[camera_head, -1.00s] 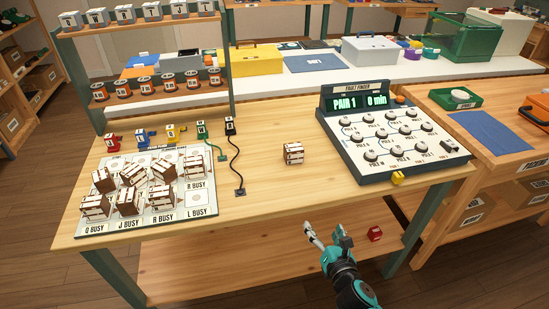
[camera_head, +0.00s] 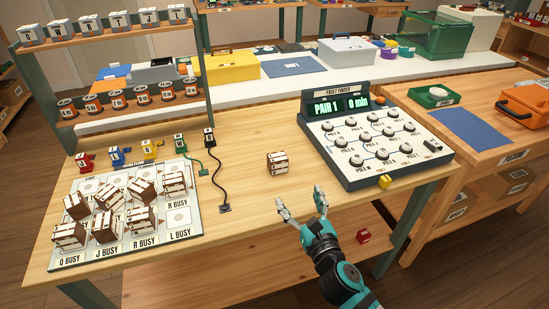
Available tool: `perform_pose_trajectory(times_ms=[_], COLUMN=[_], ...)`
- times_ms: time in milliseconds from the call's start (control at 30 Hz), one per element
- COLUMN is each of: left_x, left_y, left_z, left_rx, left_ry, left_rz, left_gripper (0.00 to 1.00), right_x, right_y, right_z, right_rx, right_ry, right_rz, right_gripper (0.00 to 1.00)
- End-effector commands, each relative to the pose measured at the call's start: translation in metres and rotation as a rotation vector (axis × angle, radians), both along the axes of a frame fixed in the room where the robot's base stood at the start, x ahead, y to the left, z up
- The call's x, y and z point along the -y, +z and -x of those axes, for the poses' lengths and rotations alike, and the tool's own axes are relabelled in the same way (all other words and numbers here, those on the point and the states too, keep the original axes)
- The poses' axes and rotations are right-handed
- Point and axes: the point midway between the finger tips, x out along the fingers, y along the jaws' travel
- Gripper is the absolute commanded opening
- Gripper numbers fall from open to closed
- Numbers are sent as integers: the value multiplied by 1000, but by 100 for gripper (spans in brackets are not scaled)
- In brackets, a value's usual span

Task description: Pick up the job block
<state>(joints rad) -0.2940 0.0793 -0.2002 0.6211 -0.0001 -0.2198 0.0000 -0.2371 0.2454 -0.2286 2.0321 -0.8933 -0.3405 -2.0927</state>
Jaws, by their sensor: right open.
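A small brown-and-white block (camera_head: 278,163) stands alone on the bare middle of the wooden table (camera_head: 255,218); it looks like the job block. Several similar blocks (camera_head: 104,226) sit, some tilted, on the white board (camera_head: 180,212) at the left. My right gripper (camera_head: 302,205) is open and empty, at the table's front edge, in front of the lone block and a little to its right. Its fingers point away from me toward the block, with a clear gap between. My left gripper is not in view.
The fault finder panel (camera_head: 374,140) stands right of the block, with a yellow piece (camera_head: 384,181) at its front. A red piece (camera_head: 363,236) lies on the lower shelf. Table around the block is clear.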

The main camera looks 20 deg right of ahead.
Motion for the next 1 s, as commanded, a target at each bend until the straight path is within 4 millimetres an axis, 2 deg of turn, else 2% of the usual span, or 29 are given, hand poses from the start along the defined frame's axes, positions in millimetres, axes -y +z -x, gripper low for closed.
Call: perform_pose_trajectory(times_ms=[167, 533, 867, 1000], left_x=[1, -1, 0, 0], left_y=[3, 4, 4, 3], left_z=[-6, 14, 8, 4], left_rx=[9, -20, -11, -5], left_ry=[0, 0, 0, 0], left_rz=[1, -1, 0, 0], left_gripper=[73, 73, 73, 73], right_x=[0, -2, -2, -3], right_y=[2, 1, 0, 0], right_z=[-20, -97, -125, -148], right_rx=[3, 2, 1, 1], right_ry=[0, 0, 0, -1], right_rz=[2, 0, -1, -1], right_gripper=[79, 79, 79, 79])
